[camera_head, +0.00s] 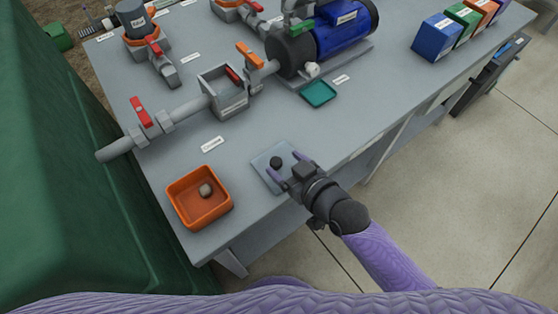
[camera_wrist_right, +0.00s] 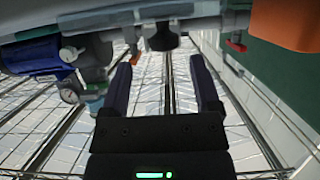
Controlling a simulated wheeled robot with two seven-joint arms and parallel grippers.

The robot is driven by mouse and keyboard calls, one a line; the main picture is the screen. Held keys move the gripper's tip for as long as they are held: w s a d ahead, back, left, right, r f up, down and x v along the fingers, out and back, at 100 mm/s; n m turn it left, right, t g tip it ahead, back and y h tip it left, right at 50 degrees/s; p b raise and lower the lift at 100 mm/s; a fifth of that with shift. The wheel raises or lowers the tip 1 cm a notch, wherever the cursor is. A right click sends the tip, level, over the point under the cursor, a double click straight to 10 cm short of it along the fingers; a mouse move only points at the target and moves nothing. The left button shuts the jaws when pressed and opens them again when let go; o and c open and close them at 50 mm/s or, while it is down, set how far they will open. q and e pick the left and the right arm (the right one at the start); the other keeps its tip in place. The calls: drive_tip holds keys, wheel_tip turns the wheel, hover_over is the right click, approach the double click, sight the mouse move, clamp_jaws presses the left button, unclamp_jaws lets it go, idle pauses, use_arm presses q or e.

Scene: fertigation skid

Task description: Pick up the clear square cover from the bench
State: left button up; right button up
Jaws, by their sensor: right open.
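The clear square cover (camera_head: 262,161) lies flat on the grey bench near its front edge. A black round knob (camera_head: 276,162) stands on it, and this knob also shows in the right wrist view (camera_wrist_right: 163,38). My right gripper (camera_head: 286,165) is open, its two purple fingers apart at the cover. In the right wrist view my gripper (camera_wrist_right: 163,85) has nothing between its fingers, and the knob is ahead of the gap. Part of the cover is hidden behind my gripper. My left gripper is not in view.
An orange tray (camera_head: 173,208) holding a grey piece (camera_head: 205,190) sits left of the cover. A teal tray (camera_head: 318,93), a blue pump (camera_head: 345,28) and grey piping with a red-handled valve (camera_head: 141,112) are farther back. Coloured boxes (camera_head: 437,37) stand at the right.

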sight(278, 163)
drive_tip(key=x, duration=0.1)
drive_tip(key=b+x, duration=0.1)
drive_tip(key=x, duration=0.1)
drive_tip(key=f+b+x, duration=0.1)
drive_tip(key=x, duration=0.1)
drive_tip(key=shift+s+a, duration=0.15)
drive_tip(key=shift+s, duration=0.15)
drive_tip(key=shift+w+a, duration=0.2)
drive_tip(key=shift+w, duration=0.05)
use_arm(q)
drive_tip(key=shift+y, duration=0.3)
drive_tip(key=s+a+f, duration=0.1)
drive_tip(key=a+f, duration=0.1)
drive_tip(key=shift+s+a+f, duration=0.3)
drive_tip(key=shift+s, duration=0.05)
use_arm(e)
drive_tip(key=shift+r, duration=0.1)
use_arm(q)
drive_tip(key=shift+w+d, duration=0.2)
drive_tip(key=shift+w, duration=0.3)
use_arm(e)
clamp_jaws()
